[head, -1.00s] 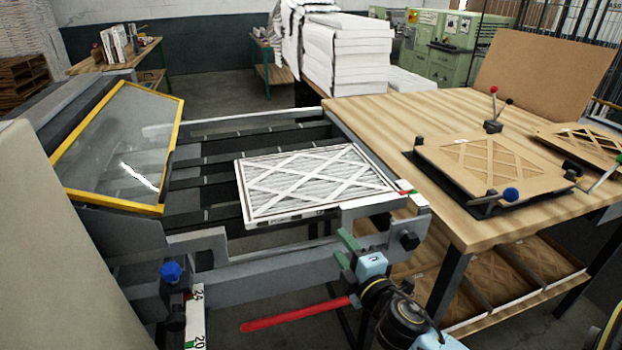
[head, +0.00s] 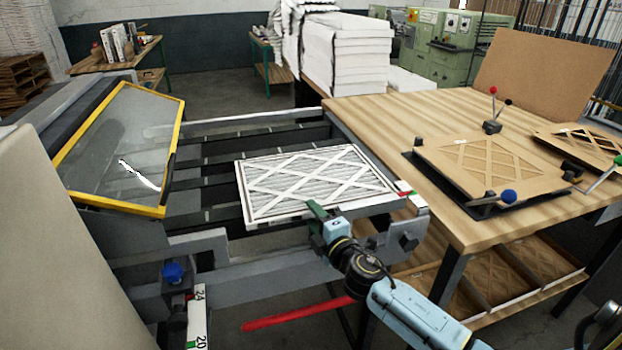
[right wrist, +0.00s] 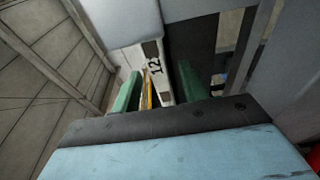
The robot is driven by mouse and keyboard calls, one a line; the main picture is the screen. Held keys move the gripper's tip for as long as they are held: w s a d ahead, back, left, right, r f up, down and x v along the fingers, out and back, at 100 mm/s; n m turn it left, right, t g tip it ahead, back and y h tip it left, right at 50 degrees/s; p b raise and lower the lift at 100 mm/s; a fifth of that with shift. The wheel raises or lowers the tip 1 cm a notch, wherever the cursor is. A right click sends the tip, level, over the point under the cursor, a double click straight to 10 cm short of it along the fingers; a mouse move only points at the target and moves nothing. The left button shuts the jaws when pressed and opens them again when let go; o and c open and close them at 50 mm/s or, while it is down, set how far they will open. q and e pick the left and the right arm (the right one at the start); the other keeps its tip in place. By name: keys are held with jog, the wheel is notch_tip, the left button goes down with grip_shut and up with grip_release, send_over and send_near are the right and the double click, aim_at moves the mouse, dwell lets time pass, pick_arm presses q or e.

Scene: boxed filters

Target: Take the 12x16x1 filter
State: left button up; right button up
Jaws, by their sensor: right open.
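The boxed filter (head: 315,184), white pleats under a white lattice frame, lies flat on the dark slatted bed of the machine in the head view. My right gripper (head: 316,212) has green fingers and is at the filter's near edge, in front of it. In the right wrist view its open fingers (right wrist: 158,88) stand either side of a white edge marked "12" (right wrist: 155,68). I cannot tell whether the fingers touch the filter. My left gripper is not in view.
A yellow-framed clear guard (head: 120,148) is tilted up at left. A red handle (head: 297,314) sticks out below the bed. The wooden table (head: 395,115) at right holds a fixture with a brown lattice panel (head: 487,166).

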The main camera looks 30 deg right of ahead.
jog(key=shift+w, duration=1.45)
jog(key=shift+c, duration=0.3)
grip_shut()
